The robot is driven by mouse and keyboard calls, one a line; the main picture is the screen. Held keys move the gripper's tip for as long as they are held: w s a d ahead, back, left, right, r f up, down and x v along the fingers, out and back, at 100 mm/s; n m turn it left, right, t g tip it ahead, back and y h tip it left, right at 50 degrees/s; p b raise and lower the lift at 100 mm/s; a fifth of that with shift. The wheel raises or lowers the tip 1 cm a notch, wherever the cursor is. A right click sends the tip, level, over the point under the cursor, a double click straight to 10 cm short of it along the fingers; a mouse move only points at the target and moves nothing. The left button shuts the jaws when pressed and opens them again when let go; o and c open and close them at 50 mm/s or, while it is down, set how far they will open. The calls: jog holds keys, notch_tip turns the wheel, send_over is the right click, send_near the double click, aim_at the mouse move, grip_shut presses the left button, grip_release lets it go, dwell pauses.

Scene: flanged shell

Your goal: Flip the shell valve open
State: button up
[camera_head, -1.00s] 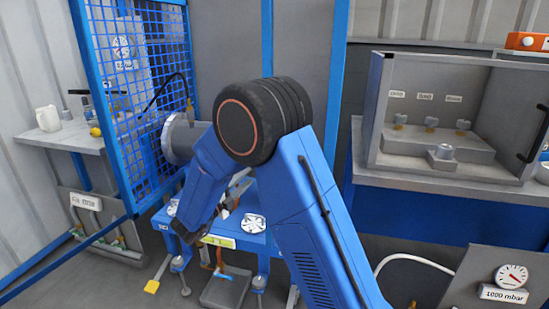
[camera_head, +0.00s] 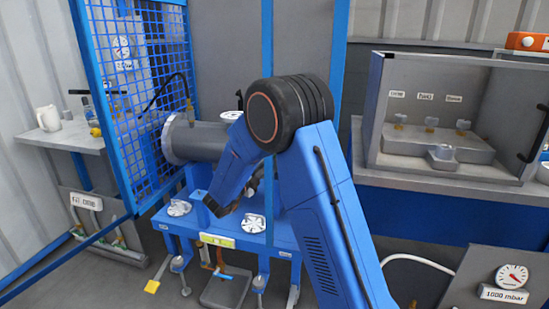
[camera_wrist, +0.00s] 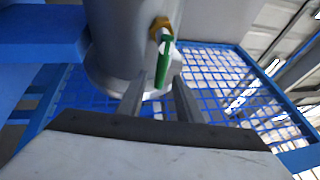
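The shell is a grey flanged cylinder (camera_head: 195,141) lying behind my arm in the head view; its right part is hidden. In the wrist view its grey body (camera_wrist: 118,45) fills the upper middle. A valve with a brass fitting (camera_wrist: 160,24) and a green lever (camera_wrist: 164,66) sticks out from it. My gripper (camera_wrist: 162,84) is open, its two grey fingers pointing toward the lever. The lever's lower end appears between the fingers; whether they touch it I cannot tell. In the head view my arm hides the lever and most of the gripper.
A blue mesh guard (camera_head: 135,75) stands left of the shell. The blue bench (camera_head: 190,225) under it carries round white fittings (camera_head: 253,224). A grey open-fronted cabinet (camera_head: 455,170) stands at right. A pressure gauge panel (camera_head: 511,277) is at lower right.

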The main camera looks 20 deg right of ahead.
jog(key=shift+x, duration=2.15)
grip_shut()
